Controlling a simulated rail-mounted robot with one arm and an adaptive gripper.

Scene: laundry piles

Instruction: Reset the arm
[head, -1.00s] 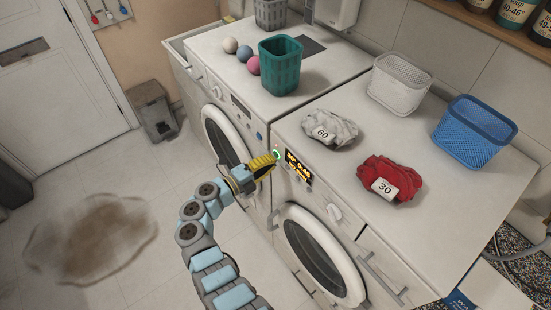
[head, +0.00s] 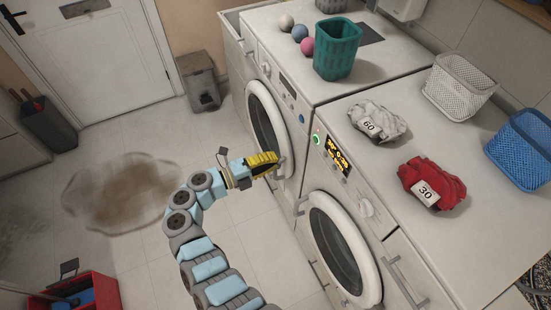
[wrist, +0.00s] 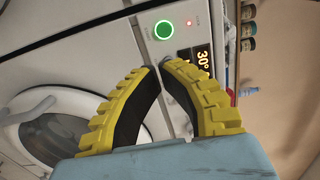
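My gripper (head: 276,158) is in front of the machines, at the end of my blue and grey arm. Its yellow ridged fingers also show in the wrist view (wrist: 158,69), with tips drawn together and nothing held between them. The fingertips are apart from the right machine's green-lit button (head: 316,138), which also shows in the wrist view (wrist: 163,30). An amber display (head: 338,156) is lit beside the button. The right machine's round door (head: 372,275) is closed.
On the machine tops are a teal basket (head: 336,48), three balls, grey cloth (head: 378,121) tagged 60, red cloth (head: 431,184) tagged 30, a white basket (head: 459,85) and a blue basket (head: 524,150). A brown puddle (head: 120,192) and red box (head: 80,298) are on the floor.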

